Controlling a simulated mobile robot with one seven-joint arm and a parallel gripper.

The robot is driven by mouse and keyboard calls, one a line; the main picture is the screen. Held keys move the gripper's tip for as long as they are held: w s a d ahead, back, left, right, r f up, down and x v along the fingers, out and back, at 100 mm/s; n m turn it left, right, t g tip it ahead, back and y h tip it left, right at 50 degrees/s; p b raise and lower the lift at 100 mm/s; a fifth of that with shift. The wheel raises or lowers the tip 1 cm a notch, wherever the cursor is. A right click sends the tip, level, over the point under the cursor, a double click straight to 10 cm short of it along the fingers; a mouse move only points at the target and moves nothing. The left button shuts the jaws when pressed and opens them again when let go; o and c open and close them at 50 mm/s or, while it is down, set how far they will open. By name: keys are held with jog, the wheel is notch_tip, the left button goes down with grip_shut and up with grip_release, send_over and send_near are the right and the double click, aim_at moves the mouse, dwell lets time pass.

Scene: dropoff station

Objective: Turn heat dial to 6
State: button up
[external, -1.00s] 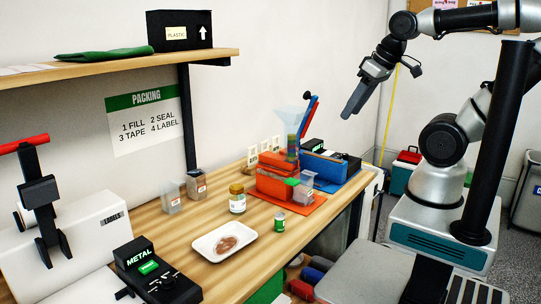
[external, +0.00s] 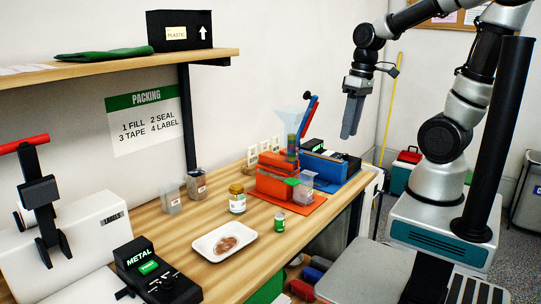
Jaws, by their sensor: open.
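No heat dial can be made out at this size. A black device labelled METAL (external: 150,272) with a green lit display and small controls stands at the front left. My gripper (external: 348,134) points down in the air near the blue machine, apart from everything. Its fingers look close together from this side, with nothing visible between them.
On the wooden table (external: 180,232) are an orange block (external: 280,184), a clear funnel (external: 292,117), a jar (external: 237,200), a green can (external: 279,222), a white tray (external: 214,252) and clear containers (external: 170,198). A shelf (external: 110,70) overhangs the left side.

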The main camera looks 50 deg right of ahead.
notch_tip(320, 180, down, 2)
jog(key=w+d+g, duration=0.1)
jog(key=d+g, duration=0.1)
jog(key=n+h+b, duration=0.1)
jog(key=n+b, duration=0.3)
jog(key=n, duration=0.9)
send_over(345, 156)
jog(key=d, duration=0.2)
notch_tip(345, 156, down, 5)
jog(key=shift+t, duration=0.4)
jog(key=f, duration=1.7)
jog(key=shift+w+a, duration=0.25)
jog(key=shift+a, duration=0.05)
jog(key=shift+c, duration=0.3)
jog(key=c, duration=1)
